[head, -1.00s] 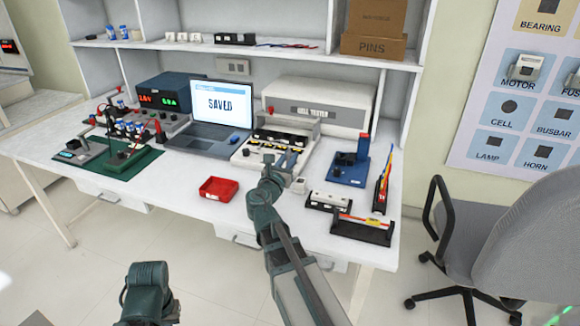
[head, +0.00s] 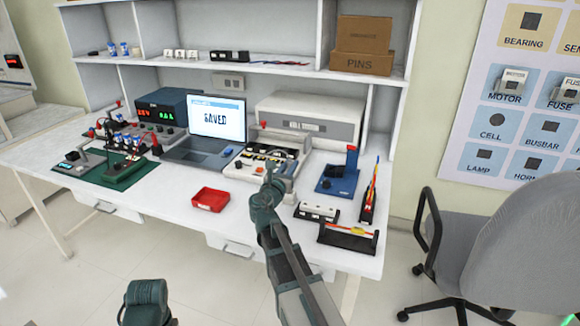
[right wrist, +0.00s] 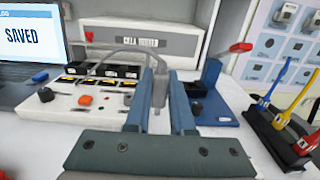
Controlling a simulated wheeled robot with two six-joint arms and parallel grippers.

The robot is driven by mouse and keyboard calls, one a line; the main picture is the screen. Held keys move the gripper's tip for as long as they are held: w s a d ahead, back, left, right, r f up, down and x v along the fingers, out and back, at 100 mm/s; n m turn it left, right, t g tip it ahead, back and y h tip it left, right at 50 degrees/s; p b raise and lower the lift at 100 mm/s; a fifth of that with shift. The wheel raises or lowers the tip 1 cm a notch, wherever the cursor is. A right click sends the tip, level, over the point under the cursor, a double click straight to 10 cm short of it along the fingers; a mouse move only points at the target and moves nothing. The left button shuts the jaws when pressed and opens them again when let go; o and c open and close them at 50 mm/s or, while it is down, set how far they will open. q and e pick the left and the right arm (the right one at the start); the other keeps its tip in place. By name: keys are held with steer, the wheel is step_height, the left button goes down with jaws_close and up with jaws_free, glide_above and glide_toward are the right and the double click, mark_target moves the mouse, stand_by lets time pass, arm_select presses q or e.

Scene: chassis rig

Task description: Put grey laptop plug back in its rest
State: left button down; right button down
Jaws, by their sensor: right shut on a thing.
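My right gripper (right wrist: 160,100) is shut on the grey plug (right wrist: 157,92), which sits between its two blue fingers. A grey cable (right wrist: 120,52) arches from the plug to the left. In the head view this gripper (head: 270,170) is small, in front of the cell tester's tray; the plug is too small to make out there. The open laptop (head: 217,120) stands left of the tester, its screen reading "SAVED"; it also shows in the right wrist view (right wrist: 30,40). I cannot pick out the plug's rest. My left gripper is out of view; only part of that arm shows at the bottom.
The cell tester (head: 305,120) has a tray with black blocks and knobs in front. A blue fixture (head: 338,178) and a rack of coloured leads (head: 369,192) stand to the right. A red tray (head: 210,199) lies at the front, with bare table around it.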

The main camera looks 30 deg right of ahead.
steer(key=shift+f+b, duration=2.1)
steer(key=shift+f, duration=0.3)
steer(key=shift+f+b, duration=2.05)
steer(key=c, duration=0.7)
jaws_free()
steer(key=v, duration=1.4)
